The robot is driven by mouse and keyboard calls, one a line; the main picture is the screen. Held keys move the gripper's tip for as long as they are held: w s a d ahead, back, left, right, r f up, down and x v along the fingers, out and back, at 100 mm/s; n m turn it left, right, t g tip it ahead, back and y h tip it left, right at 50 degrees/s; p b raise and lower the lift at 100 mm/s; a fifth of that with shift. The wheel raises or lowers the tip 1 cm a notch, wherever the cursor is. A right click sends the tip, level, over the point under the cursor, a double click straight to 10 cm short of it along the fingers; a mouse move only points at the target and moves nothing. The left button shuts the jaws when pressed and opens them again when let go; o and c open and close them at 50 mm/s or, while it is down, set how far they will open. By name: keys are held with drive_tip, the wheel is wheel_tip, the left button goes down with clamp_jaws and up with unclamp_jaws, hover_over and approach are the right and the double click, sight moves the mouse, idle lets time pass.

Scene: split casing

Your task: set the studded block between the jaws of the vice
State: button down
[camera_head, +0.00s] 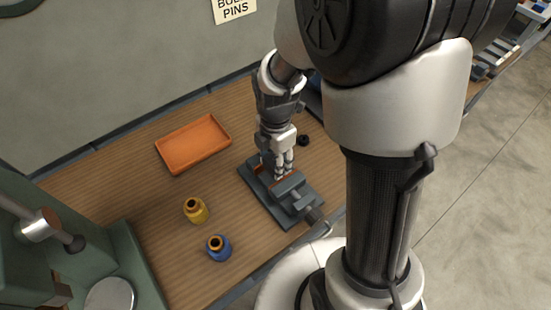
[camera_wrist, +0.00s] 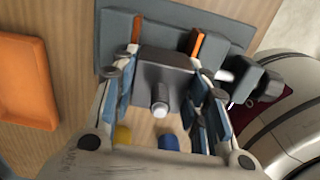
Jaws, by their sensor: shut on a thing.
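The vice (camera_head: 288,218) lies on the wooden bench; its dark grey body (camera_wrist: 112,45) also shows at the top of the wrist view. Its jaws have orange faces (camera_wrist: 197,44). My gripper (camera_head: 276,176) points down over the vice in the head view. In the wrist view my gripper (camera_wrist: 163,100) is shut on the dark grey studded block (camera_wrist: 165,65), with a finger on either side. A pale round stud (camera_wrist: 160,107) faces the camera. The block appears level with the gap between the jaws, but I cannot tell how deep it is.
An orange tray (camera_head: 193,144) stands left of the vice. A small black round thing (camera_head: 303,140) lies behind the vice. A green machine (camera_head: 127,262) fills the left corner. Bare bench lies between tray and bottles.

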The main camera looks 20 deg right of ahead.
drive_tip(key=shift+f+b, duration=0.45)
drive_tip(key=shift+f, duration=0.15)
idle(0.3)
drive_tip(key=c, duration=0.8)
unclamp_jaws()
drive_tip(key=shift+c, duration=0.2)
drive_tip(key=shift+r+p, duration=3.35)
drive_tip(key=shift+r, duration=0.65)
